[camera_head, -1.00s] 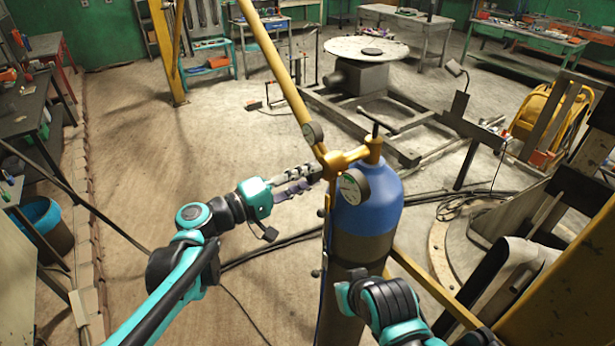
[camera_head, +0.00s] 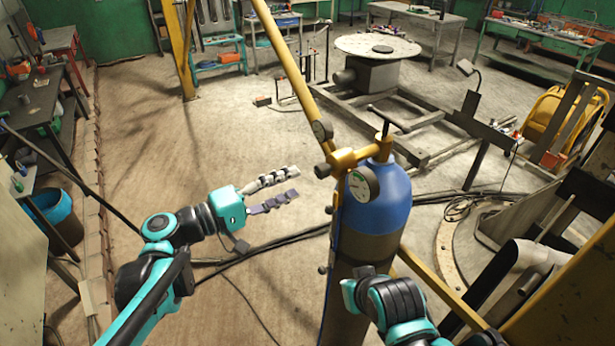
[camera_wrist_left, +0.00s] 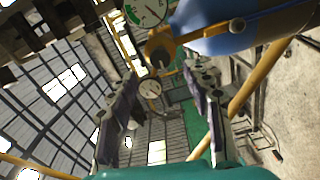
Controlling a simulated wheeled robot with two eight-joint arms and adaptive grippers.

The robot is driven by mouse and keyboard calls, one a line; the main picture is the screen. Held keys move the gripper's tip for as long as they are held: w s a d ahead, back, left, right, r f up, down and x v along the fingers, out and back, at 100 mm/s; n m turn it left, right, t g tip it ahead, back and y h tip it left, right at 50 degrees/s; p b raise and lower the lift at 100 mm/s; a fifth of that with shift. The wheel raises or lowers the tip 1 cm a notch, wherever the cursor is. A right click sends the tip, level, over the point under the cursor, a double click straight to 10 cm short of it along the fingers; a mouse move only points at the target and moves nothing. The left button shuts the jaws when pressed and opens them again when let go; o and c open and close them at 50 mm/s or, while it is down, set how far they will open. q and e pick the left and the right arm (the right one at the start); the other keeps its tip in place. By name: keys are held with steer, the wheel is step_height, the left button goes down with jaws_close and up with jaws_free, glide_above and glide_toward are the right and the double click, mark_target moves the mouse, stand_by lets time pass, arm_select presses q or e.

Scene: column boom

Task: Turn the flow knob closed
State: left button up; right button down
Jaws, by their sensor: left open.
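The blue and dark gas cylinder (camera_head: 381,205) stands upright at the centre of the head view. A brass regulator (camera_head: 350,159) with two gauges sits on its top. The small dark knob (camera_head: 322,171), which looks like the flow knob, is at the regulator's left end. It also faces the camera in the left wrist view (camera_wrist_left: 160,58). My left gripper (camera_head: 297,183) is open and empty, left of the knob and apart from it. In the left wrist view its fingers (camera_wrist_left: 163,115) stand either side below the knob.
A yellow diagonal boom (camera_head: 285,62) rises behind the regulator. Cables (camera_head: 270,248) lie on the floor.

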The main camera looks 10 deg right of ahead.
arm_select(q)
steer(key=v, duration=0.4)
steer(key=shift+a, duration=0.2)
steer(key=shift+f, duration=0.1)
